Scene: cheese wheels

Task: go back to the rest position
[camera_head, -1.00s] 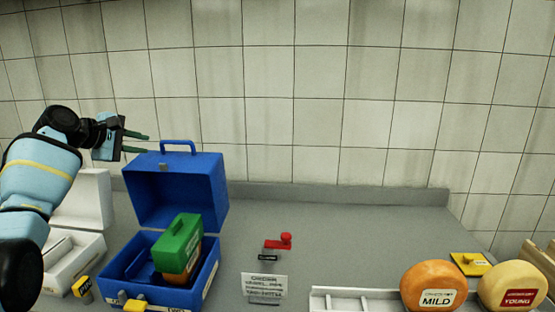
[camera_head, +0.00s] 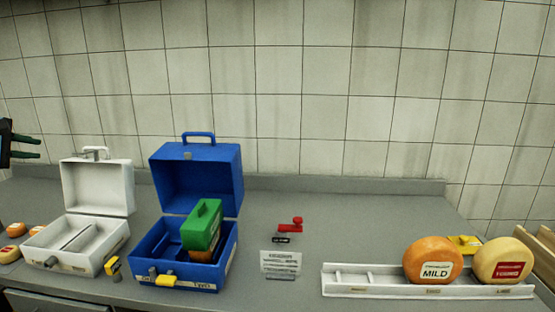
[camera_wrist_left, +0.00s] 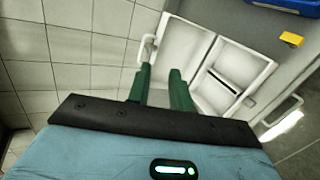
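My left gripper (camera_head: 38,148) is at the far left edge of the head view, raised in front of the tiled wall, with only its fingers and a bit of its body showing. In the left wrist view its two green fingers (camera_wrist_left: 161,74) stand apart with nothing between them, so it is open and empty. Behind them in that view is the open white case (camera_wrist_left: 188,52), which the fingers partly cover. My right gripper is in neither view.
The blue case (camera_head: 195,175) stands open with a green block (camera_head: 202,225) in it, beside the white case (camera_head: 98,188). A red-handled item (camera_head: 290,226) and a sign (camera_head: 281,263) are mid-counter. Orange (camera_head: 432,255) and yellow (camera_head: 500,257) cheese wheels stand on a white rack (camera_head: 350,280).

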